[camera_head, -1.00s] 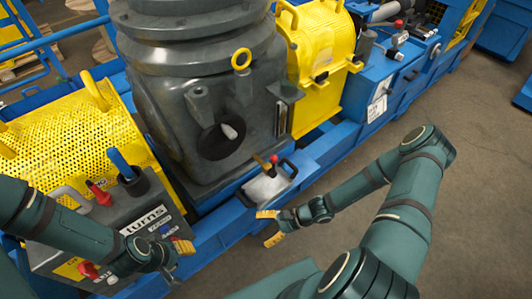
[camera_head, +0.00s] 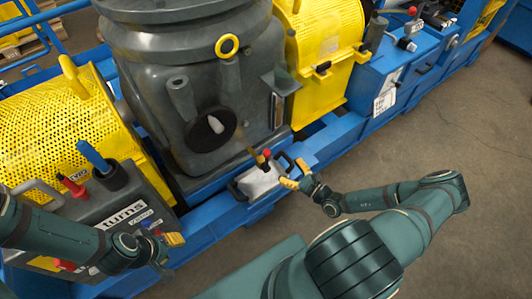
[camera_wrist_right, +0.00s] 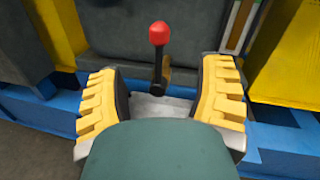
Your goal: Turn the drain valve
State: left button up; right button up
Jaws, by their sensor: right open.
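The drain valve has a lever with a red knob (camera_head: 266,153) and a brass-coloured part beside it. It stands at the foot of the dark grey machine, above a metal tray (camera_head: 260,182). In the right wrist view the red-tipped lever (camera_wrist_right: 157,50) stands upright, ahead of and between my right fingers. My right gripper (camera_head: 297,175) is open and empty, just right of the tray and valve in the head view. Its yellow-padded fingers (camera_wrist_right: 160,85) are spread wide and do not touch the lever. My left gripper (camera_head: 172,241) is by the control box; its opening is unclear.
The grey machine body (camera_head: 195,80) rises behind the valve. A blue frame (camera_head: 330,143) runs along its base. A control box (camera_head: 110,205) with coloured levers is at left, near my left arm. Yellow guards (camera_head: 325,50) stand on both sides. The floor (camera_head: 450,130) at right is clear.

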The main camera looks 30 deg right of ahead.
aim_at(267, 154)
jog(key=b+x, duration=0.1)
jog(key=x, duration=1)
jog(key=shift+w+b, duration=0.2)
jog(key=shift+b, duration=0.15)
grip_shut()
